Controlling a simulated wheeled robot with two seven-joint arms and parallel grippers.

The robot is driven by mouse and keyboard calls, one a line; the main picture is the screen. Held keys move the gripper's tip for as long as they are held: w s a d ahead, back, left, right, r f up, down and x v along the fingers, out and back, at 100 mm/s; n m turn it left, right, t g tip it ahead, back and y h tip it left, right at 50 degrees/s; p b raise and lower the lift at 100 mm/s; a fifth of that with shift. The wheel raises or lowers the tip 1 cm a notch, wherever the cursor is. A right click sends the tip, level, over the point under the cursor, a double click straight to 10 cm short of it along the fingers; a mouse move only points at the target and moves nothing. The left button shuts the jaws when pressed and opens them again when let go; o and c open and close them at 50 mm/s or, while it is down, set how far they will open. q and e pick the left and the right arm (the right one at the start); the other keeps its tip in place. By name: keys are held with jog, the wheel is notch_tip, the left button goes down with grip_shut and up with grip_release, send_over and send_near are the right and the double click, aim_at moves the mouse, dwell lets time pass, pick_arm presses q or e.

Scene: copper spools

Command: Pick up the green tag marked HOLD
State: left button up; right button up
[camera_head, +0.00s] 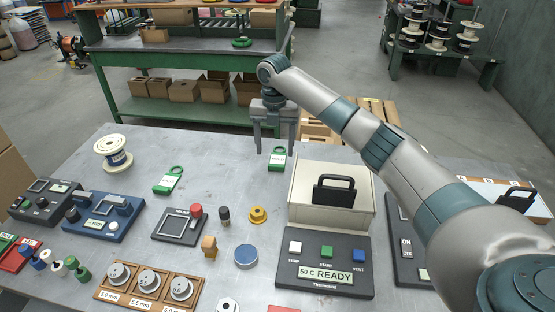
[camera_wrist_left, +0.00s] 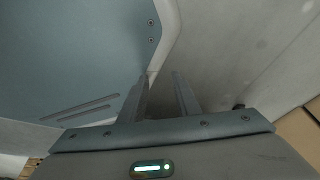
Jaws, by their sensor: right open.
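Two green tags with white labels lie on the grey table in the head view. The label print is too small to read, so I cannot tell which says HOLD. My right gripper (camera_head: 275,148) points down with its fingers apart, one on each side of the far tag in the picture. I cannot tell its exact height above the tag. My left gripper (camera_wrist_left: 160,76) shows only in the left wrist view, fingers apart with nothing between them.
A white spool (camera_head: 113,153) stands at the far left. A weight tray (camera_head: 149,284), a blue disc (camera_head: 246,256) and a yellow part (camera_head: 257,215) lie nearer. Bare table surrounds the left tag.

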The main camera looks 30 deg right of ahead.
aim_at(276, 165)
jog(key=shift+f, duration=0.8)
jog(key=shift+d+f+p, duration=0.1)
jog(key=shift+f+p, duration=0.25)
jog(key=shift+f, duration=0.05)
jog(key=f, duration=0.1)
jog(key=f+p, duration=0.1)
jog(key=f, duration=0.2)
jog(key=shift+w+d+f, duration=0.15)
jog(key=shift+d+f, duration=0.05)
jog(key=shift+d, duration=0.05)
jog(key=c, duration=0.9)
pick_arm(q)
jog(key=s+a+g, duration=0.2)
jog(key=s+a, duration=0.1)
jog(key=s, duration=0.5)
jog(key=shift+s+a+f+y, duration=0.15)
jog(key=shift+s+a+y, duration=0.1)
jog(key=shift+y, duration=0.15)
pick_arm(e)
jog(key=shift+c, duration=1.1)
